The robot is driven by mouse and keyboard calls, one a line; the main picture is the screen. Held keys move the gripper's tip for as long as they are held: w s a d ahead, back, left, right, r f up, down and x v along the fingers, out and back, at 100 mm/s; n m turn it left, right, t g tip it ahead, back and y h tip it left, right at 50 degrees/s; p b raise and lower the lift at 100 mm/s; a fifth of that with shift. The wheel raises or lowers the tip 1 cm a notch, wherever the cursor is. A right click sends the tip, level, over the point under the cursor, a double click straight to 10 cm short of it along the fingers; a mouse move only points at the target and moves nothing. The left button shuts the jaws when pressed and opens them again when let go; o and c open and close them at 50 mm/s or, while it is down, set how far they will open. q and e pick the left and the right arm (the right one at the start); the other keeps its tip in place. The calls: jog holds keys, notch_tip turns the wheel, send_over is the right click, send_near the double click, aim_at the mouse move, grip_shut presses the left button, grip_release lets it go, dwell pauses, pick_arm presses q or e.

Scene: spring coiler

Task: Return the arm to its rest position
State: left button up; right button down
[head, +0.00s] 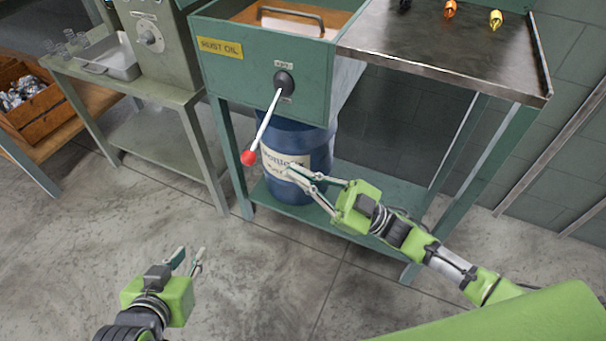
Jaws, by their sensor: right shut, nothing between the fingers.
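My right gripper (291,171) reaches in from the right, in front of the blue drum under the green bench. Its fingertips are shut and empty. They are a little right of and below the red knob (248,158) of a lever (267,122), apart from it. My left gripper (192,256) is low at the left over the bare floor, open and empty, touching nothing.
The green bench (455,190) has a metal top with small coloured pointed parts (496,19) at its back. The blue drum (290,150) stands on its lower shelf. A grey-green table (160,93) with a metal tray stands left. The front floor is clear.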

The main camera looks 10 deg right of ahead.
jog(key=shift+s+d+f, duration=0.2)
jog(key=shift+d+f, duration=0.05)
jog(key=shift+d, duration=0.15)
